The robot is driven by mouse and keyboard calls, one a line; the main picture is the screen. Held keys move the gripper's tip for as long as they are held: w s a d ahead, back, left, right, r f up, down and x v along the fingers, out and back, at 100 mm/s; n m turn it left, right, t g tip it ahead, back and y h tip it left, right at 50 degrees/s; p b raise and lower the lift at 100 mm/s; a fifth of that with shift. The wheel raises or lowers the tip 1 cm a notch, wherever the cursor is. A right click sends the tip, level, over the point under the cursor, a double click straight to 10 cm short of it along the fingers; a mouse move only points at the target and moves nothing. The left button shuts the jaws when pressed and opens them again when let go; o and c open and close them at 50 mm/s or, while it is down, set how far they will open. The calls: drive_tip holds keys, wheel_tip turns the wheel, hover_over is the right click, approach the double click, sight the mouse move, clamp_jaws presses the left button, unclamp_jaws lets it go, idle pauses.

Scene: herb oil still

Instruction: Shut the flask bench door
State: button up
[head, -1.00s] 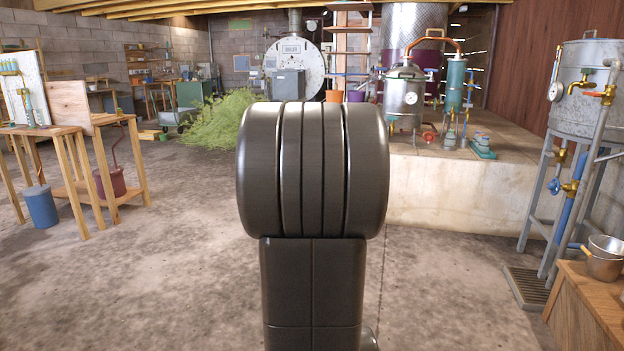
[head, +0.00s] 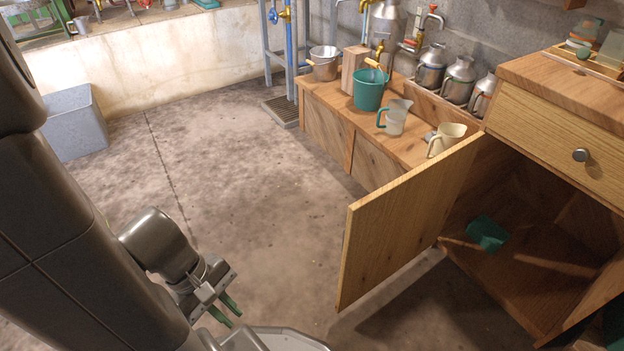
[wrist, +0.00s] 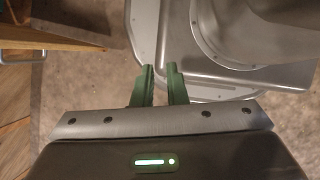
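The flask bench door (head: 405,220) is a wooden panel that stands wide open, swung out from the bench (head: 545,70) at the right of the head view. Its free edge points toward the middle of the floor. My gripper (head: 226,311) is left of the door and apart from it, low over my base. Its two green fingers (wrist: 160,85) show empty in the wrist view, with a narrow gap between them. A wooden edge (wrist: 60,45) at the left of the wrist view is probably the door.
Inside the open bench lies a green cup (head: 487,233). A drawer with a round knob (head: 580,155) is above. Left of the door is a low wooden counter (head: 330,140) with a green bucket (head: 369,90), jugs and metal cans. A grey bin (head: 75,125) stands far left. The middle floor is clear.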

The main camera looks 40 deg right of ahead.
drive_tip(key=shift+m+y, duration=0.5)
drive_tip(key=shift+y, duration=0.1)
drive_tip(key=w+d+r+p, duration=0.1)
drive_tip(key=w, duration=0.1)
drive_tip(key=w+d+r+p, duration=0.3)
drive_tip(key=w+r, duration=0.1)
drive_tip(key=shift+d+r+p, duration=0.1)
drive_tip(key=shift+d+p, duration=0.1)
drive_tip(key=shift+p, duration=0.2)
clamp_jaws()
drive_tip(key=w+d+r+m+p, duration=0.1)
drive_tip(key=w+d+r+p, duration=0.35)
drive_tip(key=d, duration=0.45)
drive_tip(key=s+d+r+m+t+p, duration=0.1)
drive_tip(key=d+p, duration=0.2)
drive_tip(key=d, duration=0.3)
drive_tip(key=s+d+r+y+p, duration=0.1)
drive_tip(key=s+d+r+p, duration=0.1)
drive_tip(key=d, duration=0.5)
drive_tip(key=s+d+r+m+t+p, duration=0.1)
drive_tip(key=d+p, duration=0.2)
drive_tip(key=d, duration=0.3)
drive_tip(key=s+f+b, duration=0.3)
drive_tip(key=s+f, duration=0.3)
drive_tip(key=f, duration=0.3)
drive_tip(key=shift+a+f, duration=0.3)
drive_tip(key=shift+a, duration=0.1)
drive_tip(key=shift+s, duration=0.2)
